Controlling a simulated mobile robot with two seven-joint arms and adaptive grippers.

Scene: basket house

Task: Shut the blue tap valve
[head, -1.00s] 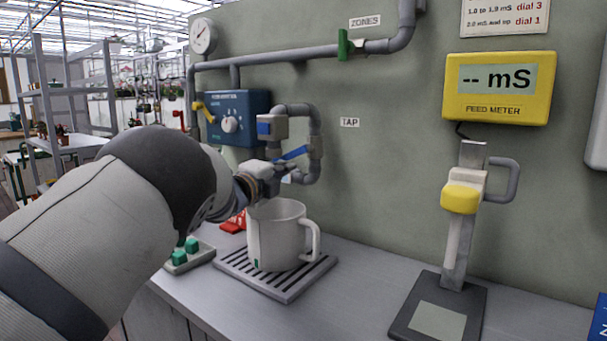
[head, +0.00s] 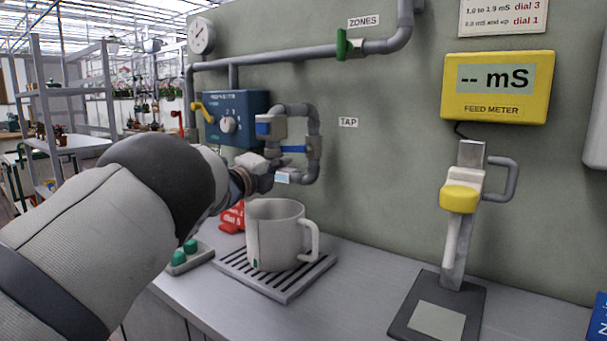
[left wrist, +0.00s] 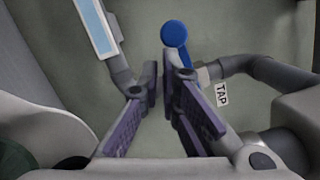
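The blue tap valve handle (head: 293,149) lies about level across the grey pipe loop on the wall, above the mug. In the left wrist view the handle (left wrist: 174,33) shows its rounded end just beyond the fingertips, and its lower part passes behind the right-hand finger. My left gripper (head: 266,178) is just left of and below the handle, in front of the pipework. In the left wrist view my left gripper (left wrist: 161,85) is partly open, with an empty gap between its fingers. Contact with the handle cannot be told. My right gripper is not in view.
A white mug (head: 275,236) stands on a slatted drip tray (head: 292,288) below the tap. A blue dial box (head: 236,117) is left of the pipe loop. The yellow feed meter (head: 497,87) and a probe stand (head: 458,240) are at right. The counter between is clear.

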